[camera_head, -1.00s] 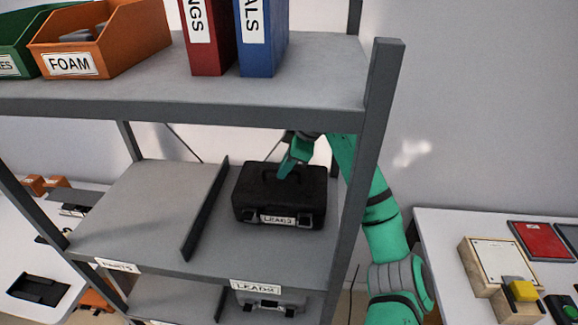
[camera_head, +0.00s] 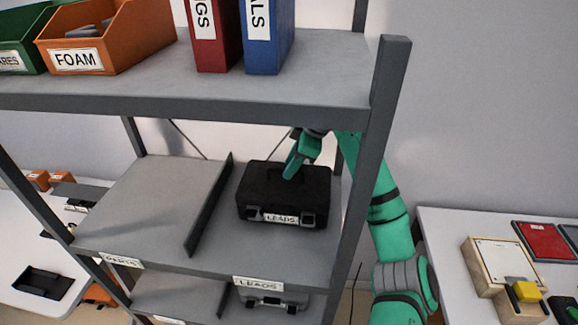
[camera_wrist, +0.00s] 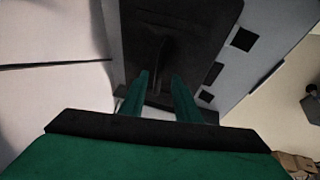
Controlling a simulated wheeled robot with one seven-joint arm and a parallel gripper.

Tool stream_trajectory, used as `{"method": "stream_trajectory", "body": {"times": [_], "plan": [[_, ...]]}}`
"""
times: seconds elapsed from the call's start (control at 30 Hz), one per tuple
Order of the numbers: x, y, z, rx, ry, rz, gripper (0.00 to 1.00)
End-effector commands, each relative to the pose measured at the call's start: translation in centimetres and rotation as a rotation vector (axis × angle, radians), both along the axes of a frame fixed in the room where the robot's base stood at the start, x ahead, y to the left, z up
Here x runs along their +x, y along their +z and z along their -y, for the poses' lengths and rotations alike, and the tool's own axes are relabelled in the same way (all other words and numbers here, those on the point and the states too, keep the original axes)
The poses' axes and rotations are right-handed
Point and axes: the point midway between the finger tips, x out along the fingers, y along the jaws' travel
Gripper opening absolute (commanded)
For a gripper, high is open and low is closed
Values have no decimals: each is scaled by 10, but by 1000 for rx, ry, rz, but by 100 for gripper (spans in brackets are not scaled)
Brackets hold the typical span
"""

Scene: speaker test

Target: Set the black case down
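The black case (camera_head: 285,200) with a LEADS label and two latches rests on the middle shelf (camera_head: 215,255), in the bay right of the divider. In the wrist view its dark top (camera_wrist: 205,30) lies ahead of my fingers, with the handle (camera_wrist: 158,58) lined up between them. My gripper (camera_head: 291,172), green, is just above the case top, with its arm reaching in from the right behind the post. In the wrist view my gripper (camera_wrist: 160,85) has its two fingers apart, with nothing clearly held. Whether the fingertips touch the handle I cannot tell.
The upper shelf (camera_head: 190,100) is close above my gripper and carries binders (camera_head: 265,35) and the FOAM bin (camera_head: 105,40). The grey post (camera_head: 375,170) stands right of the case. The divider (camera_head: 210,205) is left; the bay beyond it is clear. A grey case (camera_head: 270,300) sits below.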

Motion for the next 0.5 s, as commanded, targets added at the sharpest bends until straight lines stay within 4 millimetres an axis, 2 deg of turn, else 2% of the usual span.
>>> {"method": "stream_trajectory", "body": {"times": [0.3, 0.5], "plan": [[-40, -2, 57, 0, -6, -2, 29], [-58, -2, 81, 0, -4, -3, 29]]}}
